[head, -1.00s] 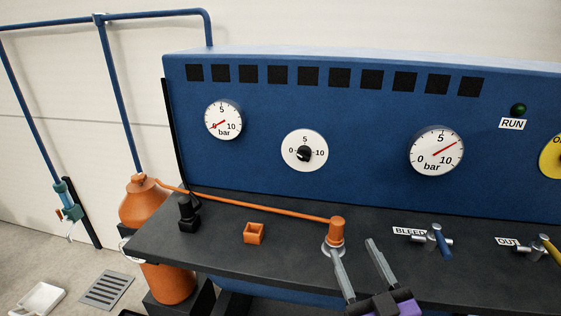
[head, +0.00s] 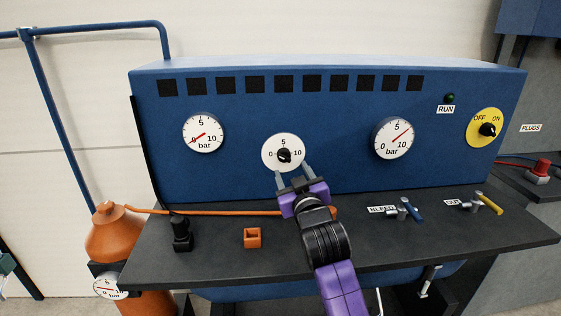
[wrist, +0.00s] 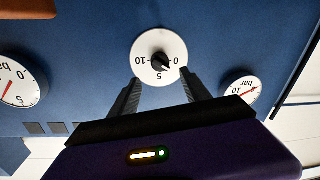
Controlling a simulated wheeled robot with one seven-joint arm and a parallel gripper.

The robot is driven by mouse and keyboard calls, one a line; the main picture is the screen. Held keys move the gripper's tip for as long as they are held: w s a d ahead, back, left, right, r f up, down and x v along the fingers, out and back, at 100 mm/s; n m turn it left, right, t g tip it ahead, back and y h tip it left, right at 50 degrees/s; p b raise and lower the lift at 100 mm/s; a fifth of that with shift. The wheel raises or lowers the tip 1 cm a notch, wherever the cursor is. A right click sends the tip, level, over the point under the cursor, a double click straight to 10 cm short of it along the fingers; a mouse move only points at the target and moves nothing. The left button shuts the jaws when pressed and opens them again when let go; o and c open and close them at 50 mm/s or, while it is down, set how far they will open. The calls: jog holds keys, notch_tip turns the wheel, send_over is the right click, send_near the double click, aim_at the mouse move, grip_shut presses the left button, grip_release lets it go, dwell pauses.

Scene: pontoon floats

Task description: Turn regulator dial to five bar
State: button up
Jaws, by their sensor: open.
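The regulator dial (head: 268,160) is a white round plate marked 0, 5 and 10 with a black knob (head: 284,155) at its centre, on the blue panel. Its pointer mark is too small to read surely. In the wrist view the dial (wrist: 145,45) appears upside down, with its knob (wrist: 160,62) between and beyond the fingertips. My gripper (head: 293,170) is open and empty, just in front of the dial's lower right. It also shows in the wrist view (wrist: 160,77), fingers apart on either side of the knob, not visibly touching it.
The left gauge (head: 203,132) needle is near 0; the right gauge (head: 393,138) needle is above 5. A yellow OFF/ON switch (head: 478,122), blue-handled BLEED valve (head: 411,209), orange box (head: 252,238) and black fitting (head: 181,234) are nearby. The panel around the dial is clear.

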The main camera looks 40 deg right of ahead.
aim_at(286, 158)
jog(key=p+x, duration=0.1)
jog(key=x, duration=0.6)
jog(key=shift+w+f, duration=0.1)
jog(key=shift+w, duration=0.25)
jog(key=shift+d, duration=0.1)
grip_shut()
